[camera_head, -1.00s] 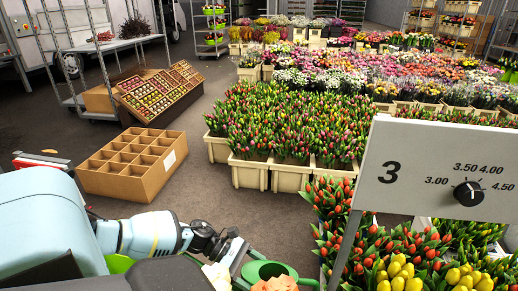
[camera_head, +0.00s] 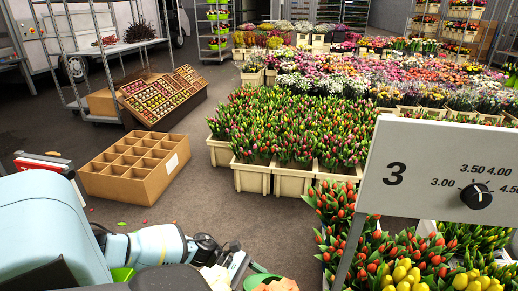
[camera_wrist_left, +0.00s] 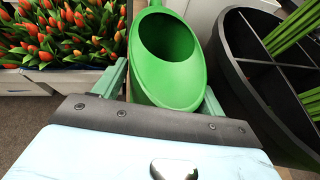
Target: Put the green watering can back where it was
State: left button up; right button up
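The green watering can (camera_wrist_left: 170,60) fills the middle of the left wrist view, with its round open top showing. The two fingers of my left gripper (camera_wrist_left: 165,92) stand on either side of it, close against its walls, and look shut on it. In the head view only a small green part of the can (camera_head: 262,277) shows at the bottom edge, beside my left gripper (camera_head: 238,268). The rest is cut off or hidden. My right gripper is not in view.
A dark round container with dividers (camera_wrist_left: 238,60) and green stems is close right of the can. Red tulips (camera_wrist_left: 60,30) stand to its left. A price sign (camera_head: 440,170) rises at the right. An empty cardboard box (camera_head: 135,180) sits on open floor.

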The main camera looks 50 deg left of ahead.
pick_arm(q)
jog(key=shift+o, duration=0.6)
jog(key=shift+r, duration=0.2)
jog(key=shift+s+a+r+p, duration=0.1)
jog(key=shift+a+r+p, duration=0.1)
jog(key=shift+p, duration=0.1)
jog(key=v, duration=1.1)
jog(key=shift+a, duration=0.2)
jog(key=shift+s, duration=0.1)
